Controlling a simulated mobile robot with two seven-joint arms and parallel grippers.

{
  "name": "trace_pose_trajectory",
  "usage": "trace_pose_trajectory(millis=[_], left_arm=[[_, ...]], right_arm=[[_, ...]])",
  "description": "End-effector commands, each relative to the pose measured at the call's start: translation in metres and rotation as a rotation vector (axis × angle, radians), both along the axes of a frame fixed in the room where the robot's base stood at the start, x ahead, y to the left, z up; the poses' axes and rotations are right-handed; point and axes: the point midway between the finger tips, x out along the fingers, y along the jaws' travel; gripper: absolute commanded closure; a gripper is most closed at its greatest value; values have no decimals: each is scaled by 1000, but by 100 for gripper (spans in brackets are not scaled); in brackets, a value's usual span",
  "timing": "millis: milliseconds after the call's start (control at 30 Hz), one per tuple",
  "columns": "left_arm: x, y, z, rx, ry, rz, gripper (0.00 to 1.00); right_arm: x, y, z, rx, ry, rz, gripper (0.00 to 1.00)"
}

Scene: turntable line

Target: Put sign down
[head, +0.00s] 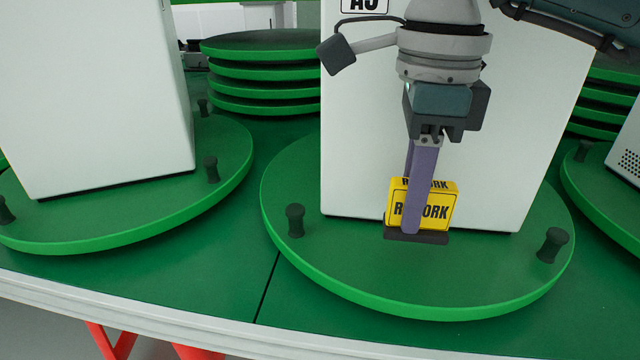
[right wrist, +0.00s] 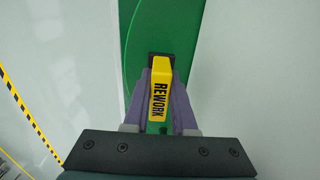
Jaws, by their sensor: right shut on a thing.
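The yellow sign (head: 437,213) reads REWORK in black and has a dark base (head: 440,238). It is upright over the green round turntable plate (head: 350,285), in front of a white cabinet (head: 360,120). My right gripper (head: 412,230) comes down from above with its purple fingers shut on the sign. The dark base is at or very near the plate; I cannot tell if it touches. In the right wrist view, the sign (right wrist: 160,95) sits between the two purple fingers (right wrist: 160,100). My left gripper is not in view.
Dark knobs stand on the plate at left (head: 295,220) and right (head: 552,244). Another plate (head: 120,225) with a white cabinet (head: 100,100) is at left. Stacked green discs (head: 262,75) stand behind. The plate's front part is clear.

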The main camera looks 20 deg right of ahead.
Motion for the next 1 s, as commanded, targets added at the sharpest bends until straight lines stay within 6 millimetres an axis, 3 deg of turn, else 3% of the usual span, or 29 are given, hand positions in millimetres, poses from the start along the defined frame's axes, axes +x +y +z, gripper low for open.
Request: trace_pose_trajectory(millis=[267,667,700,933,1000], left_arm=[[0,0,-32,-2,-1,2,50],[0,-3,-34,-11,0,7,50],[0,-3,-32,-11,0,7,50],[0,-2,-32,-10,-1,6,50],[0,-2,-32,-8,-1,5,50]], right_arm=[[-2,9,-42,2,1,7,100],[-2,10,-45,0,0,7,100],[-2,10,-44,0,0,7,72],[-3,10,-44,0,0,7,46],[-3,10,-44,0,0,7,45]])
